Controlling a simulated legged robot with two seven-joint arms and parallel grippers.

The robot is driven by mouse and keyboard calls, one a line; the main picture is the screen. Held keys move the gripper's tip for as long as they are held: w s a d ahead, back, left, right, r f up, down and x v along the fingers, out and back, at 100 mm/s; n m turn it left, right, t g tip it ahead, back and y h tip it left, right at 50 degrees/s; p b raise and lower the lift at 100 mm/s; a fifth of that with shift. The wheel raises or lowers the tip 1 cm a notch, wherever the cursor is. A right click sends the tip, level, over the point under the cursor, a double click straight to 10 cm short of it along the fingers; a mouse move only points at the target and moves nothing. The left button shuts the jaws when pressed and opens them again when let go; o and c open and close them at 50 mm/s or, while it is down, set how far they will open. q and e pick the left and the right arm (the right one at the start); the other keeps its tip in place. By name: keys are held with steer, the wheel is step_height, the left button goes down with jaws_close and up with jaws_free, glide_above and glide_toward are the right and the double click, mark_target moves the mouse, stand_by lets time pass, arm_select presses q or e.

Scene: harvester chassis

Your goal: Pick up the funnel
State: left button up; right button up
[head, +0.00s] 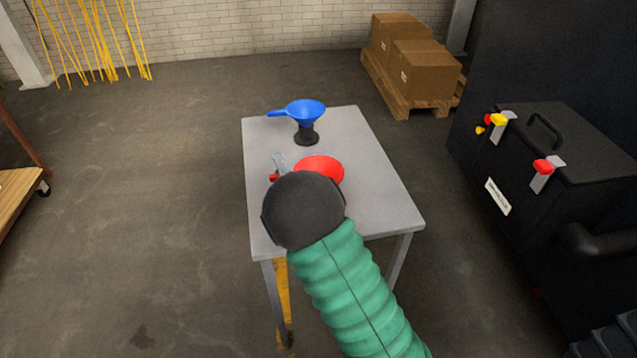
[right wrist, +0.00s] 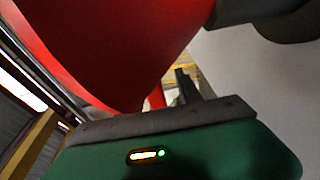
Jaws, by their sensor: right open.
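A red funnel (head: 322,168) is on the small grey table (head: 375,190), partly hidden behind my dark right wrist in the head view. It fills much of the upper right wrist view (right wrist: 130,40), very close to the camera. A small red part (head: 273,178), perhaps its handle, shows beside my right gripper (head: 278,163). The right gripper is open; a dark finger also shows in the right wrist view (right wrist: 184,84). I cannot tell whether it touches the funnel. A blue funnel (head: 306,110) sits upright on a black stand (head: 306,136) behind. My left gripper is out of view.
A black machine (head: 575,150) with red and yellow handles stands to the right. Cardboard boxes (head: 425,68) on a pallet (head: 408,95) are at the back right. A wooden bench (head: 15,195) is at the left edge. The floor around the table is open.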

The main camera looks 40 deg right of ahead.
jaws_close()
stand_by(1.4)
